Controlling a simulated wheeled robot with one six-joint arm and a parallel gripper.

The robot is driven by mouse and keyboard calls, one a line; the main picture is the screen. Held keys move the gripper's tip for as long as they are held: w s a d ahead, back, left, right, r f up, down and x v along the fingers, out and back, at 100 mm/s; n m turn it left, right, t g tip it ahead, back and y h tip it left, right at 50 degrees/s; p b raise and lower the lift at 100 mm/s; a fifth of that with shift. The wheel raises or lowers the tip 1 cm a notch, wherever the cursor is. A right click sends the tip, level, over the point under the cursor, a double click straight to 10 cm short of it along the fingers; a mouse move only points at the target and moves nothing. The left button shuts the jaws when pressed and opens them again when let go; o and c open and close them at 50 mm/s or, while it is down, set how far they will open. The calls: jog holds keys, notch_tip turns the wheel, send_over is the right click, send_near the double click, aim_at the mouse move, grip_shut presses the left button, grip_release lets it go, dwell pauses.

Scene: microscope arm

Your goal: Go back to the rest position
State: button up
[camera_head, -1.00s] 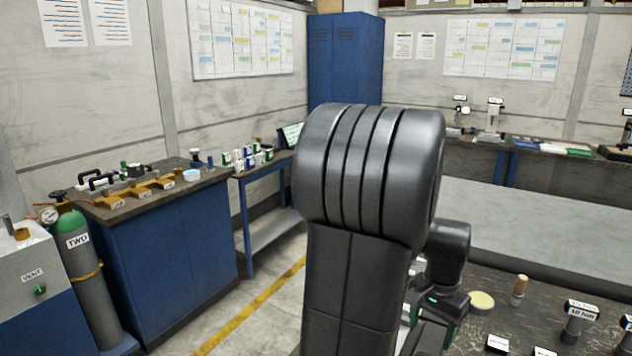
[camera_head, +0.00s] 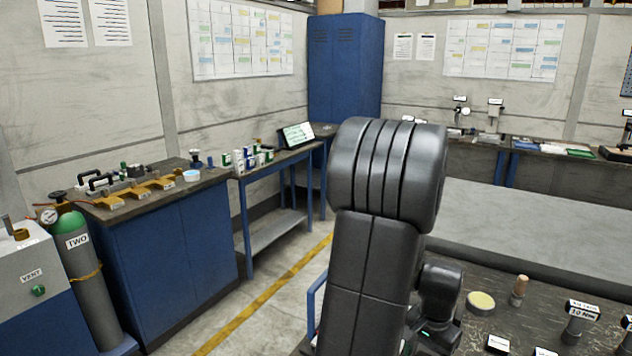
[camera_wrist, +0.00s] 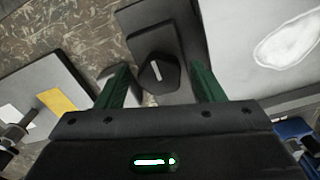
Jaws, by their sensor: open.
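My gripper (camera_wrist: 158,88) shows in the wrist view with two green fingers spread apart. Nothing is held between them. Beyond the fingers a dark, many-sided knob or cap (camera_wrist: 160,73) with a pale mark sits on a dark base, seen from above; it lies in line with the gap, and I cannot tell how far off. In the head view my arm stands in front of the bench, and the gripper itself is hidden or not clear there.
The dark bench top (camera_head: 535,300) holds a round yellowish dish (camera_head: 481,302), a cork-topped piece (camera_head: 519,290) and a labelled 10 Nm tool (camera_head: 578,322). A green-topped gas cylinder (camera_head: 85,270) stands at left by a blue cabinet (camera_head: 165,260). The floor between (camera_head: 275,318) is clear.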

jog(key=n, duration=0.4)
jog(key=shift+r, duration=0.15)
jog(key=n, duration=0.7)
jog(key=shift+n+p, duration=0.35)
jog(key=shift+n, duration=0.05)
jog(key=n, duration=0.4)
jog(key=shift+r, duration=0.6)
jog(key=shift+r+p, duration=0.1)
jog(key=shift+p, duration=0.2)
